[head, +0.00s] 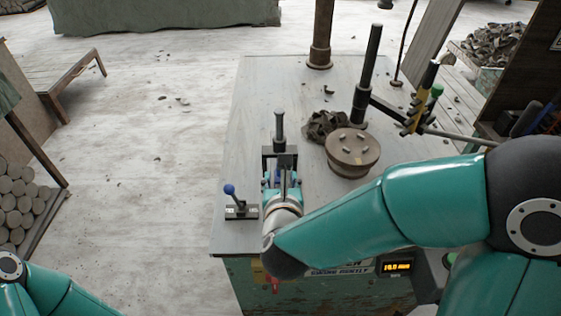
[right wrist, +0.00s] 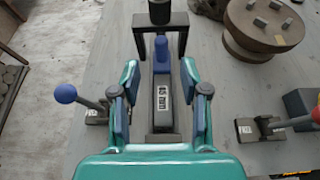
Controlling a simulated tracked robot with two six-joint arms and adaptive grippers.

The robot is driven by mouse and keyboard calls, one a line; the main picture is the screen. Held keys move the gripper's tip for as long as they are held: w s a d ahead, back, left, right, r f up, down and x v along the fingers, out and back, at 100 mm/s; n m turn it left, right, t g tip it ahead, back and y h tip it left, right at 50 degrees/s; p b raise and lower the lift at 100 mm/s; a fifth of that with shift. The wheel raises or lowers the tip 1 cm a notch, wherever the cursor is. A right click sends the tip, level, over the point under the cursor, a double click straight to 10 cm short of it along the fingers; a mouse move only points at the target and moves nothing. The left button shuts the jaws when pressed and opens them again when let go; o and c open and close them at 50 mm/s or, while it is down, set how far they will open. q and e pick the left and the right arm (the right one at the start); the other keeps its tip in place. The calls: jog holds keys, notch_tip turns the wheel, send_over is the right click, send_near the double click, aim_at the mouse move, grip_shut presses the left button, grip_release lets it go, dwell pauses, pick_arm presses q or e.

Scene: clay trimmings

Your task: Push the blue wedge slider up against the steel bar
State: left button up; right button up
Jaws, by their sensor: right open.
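The blue wedge slider (right wrist: 161,50) shows as a narrow blue piece at the far end of a dark rail block with a white label (right wrist: 161,92) in the right wrist view. A dark metal frame (right wrist: 176,20) spans just beyond it; I cannot tell whether this holds the steel bar, or whether blue piece and frame touch. My right gripper (right wrist: 158,92) is open, its blue-padded fingers on either side of the rail block, with visible gaps. In the head view my right gripper (head: 280,179) hides most of the slider. My left gripper is out of view.
A blue-ball lever (head: 232,198) stands left of the fixture. A round brown turntable (head: 352,150), dark clay scraps (head: 322,124) and a black post (head: 368,75) stand right and behind. A red-handled lever (right wrist: 284,124) is at right. The table's left part (head: 240,130) is bare.

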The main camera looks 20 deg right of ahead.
jog(key=p+x, duration=0.1)
jog(key=x, duration=0.8)
jog(key=shift+w+d, duration=0.1)
jog(key=shift+d, duration=0.05)
jog(key=shift+c, duration=0.4)
grip_shut()
